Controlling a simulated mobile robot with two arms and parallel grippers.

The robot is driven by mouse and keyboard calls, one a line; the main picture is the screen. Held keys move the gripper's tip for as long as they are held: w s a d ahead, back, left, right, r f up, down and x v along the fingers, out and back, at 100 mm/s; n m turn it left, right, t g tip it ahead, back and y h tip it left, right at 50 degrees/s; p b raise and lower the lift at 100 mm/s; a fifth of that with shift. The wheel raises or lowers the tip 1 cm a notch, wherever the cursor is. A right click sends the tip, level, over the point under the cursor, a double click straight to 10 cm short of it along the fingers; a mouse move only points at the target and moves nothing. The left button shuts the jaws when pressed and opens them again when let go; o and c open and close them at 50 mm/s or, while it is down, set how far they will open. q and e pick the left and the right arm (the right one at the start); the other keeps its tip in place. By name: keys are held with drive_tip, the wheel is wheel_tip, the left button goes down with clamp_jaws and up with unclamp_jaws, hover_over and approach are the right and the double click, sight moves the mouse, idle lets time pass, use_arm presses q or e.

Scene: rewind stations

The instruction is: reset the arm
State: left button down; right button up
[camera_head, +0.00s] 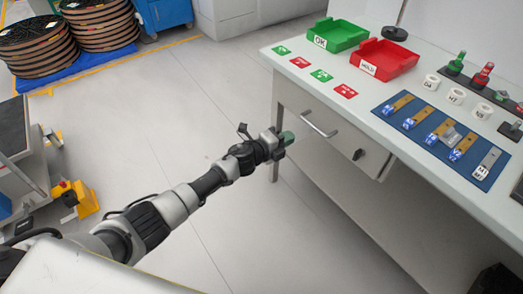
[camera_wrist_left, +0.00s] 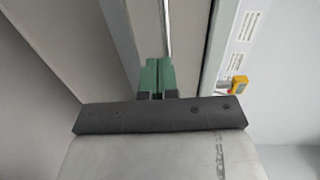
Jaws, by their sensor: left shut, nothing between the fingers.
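My left arm reaches in from the lower left in the head view, stretched out over the floor toward the white workbench (camera_head: 418,150). My left gripper (camera_head: 286,138) is at its end, in front of the bench's drawer side and below the bench top. In the left wrist view its green fingertips (camera_wrist_left: 157,77) are together with nothing between them. My right gripper is in neither view.
The bench carries a green tray (camera_head: 338,34), a red tray (camera_head: 384,60), a blue mat (camera_head: 440,139) with several tagged items, and white rolls. A drawer handle (camera_head: 320,124) sticks out near my left gripper. Stacked reels (camera_head: 38,45) stand back left. Floor between is clear.

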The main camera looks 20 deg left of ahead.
use_arm(q)
drive_tip(key=s+a+f+n+g+y+p, duration=0.1)
drive_tip(key=s+a+f+n+y+p, duration=0.15)
drive_tip(key=s+a+f+n, duration=0.4)
drive_tip(key=s+a+f+n+g+y+p, duration=0.2)
drive_tip(key=s+a+f+n+y, duration=0.1)
drive_tip(key=s+f, duration=0.55)
drive_tip(key=s+a+f+n+g+y+p, duration=0.1)
drive_tip(key=s+a+f+n+y+p, duration=0.2)
drive_tip(key=s+a+f+n, duration=0.35)
drive_tip(key=s+f+n+g+p, duration=0.1)
drive_tip(key=s+f+n+g, duration=0.1)
drive_tip(key=s, duration=0.9)
drive_tip(key=s+f+n+g+y+p, duration=0.1)
drive_tip(key=s+f+n+g, duration=0.1)
drive_tip(key=s, duration=1)
drive_tip(key=s+d+f+n+g+y+p, duration=0.1)
drive_tip(key=s+f+n+g, duration=0.2)
drive_tip(key=s, duration=0.9)
wheel_tip(320, 180, down, 3)
drive_tip(key=shift+f+g, duration=0.1)
drive_tip(key=shift+g, duration=0.5)
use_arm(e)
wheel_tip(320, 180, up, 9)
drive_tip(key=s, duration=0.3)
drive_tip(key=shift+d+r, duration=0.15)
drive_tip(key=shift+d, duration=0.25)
